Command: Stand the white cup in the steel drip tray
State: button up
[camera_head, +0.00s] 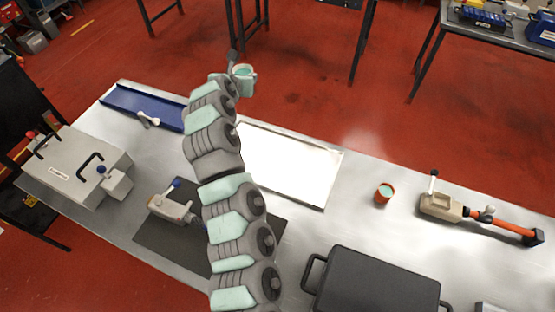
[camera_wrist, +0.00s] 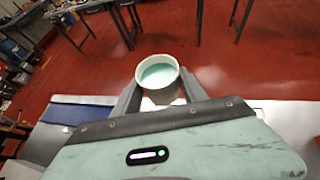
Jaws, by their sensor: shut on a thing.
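The white cup (camera_wrist: 158,77) is held between my gripper's fingers (camera_wrist: 158,92) in the wrist view. Its rim faces the camera and pale green shows inside. In the head view the cup (camera_head: 244,81) is at the end of my raised arm, and my gripper (camera_head: 238,76) is partly hidden by my own wrist. The steel drip tray (camera_head: 300,170) is a bright, shallow rectangle on the bench, right of my arm. My arm covers its left side. No cup shows in its visible part. The cup appears above and beyond the bench's far edge.
A blue tray (camera_head: 118,99) lies left of my arm with a pale tool beside it. A red cup (camera_head: 384,193) stands right of the drip tray. A tan tool (camera_head: 440,206) lies further right. A dark case (camera_head: 372,285) is in front, a grey box (camera_head: 80,165) at left.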

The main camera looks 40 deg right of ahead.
jog(key=s+d+r+m+g, duration=0.1)
jog(key=d+r, duration=0.1)
jog(key=d, duration=0.2)
jog(key=m+g+h, duration=0.2)
jog(key=m, duration=0.1)
send_over(276, 164)
notch_tip(276, 164, down, 32)
jog(key=shift+r, duration=0.1)
jog(key=shift+f+b, duration=1.3)
jog(key=shift+f, duration=0.7)
jog(key=shift+w, duration=0.1)
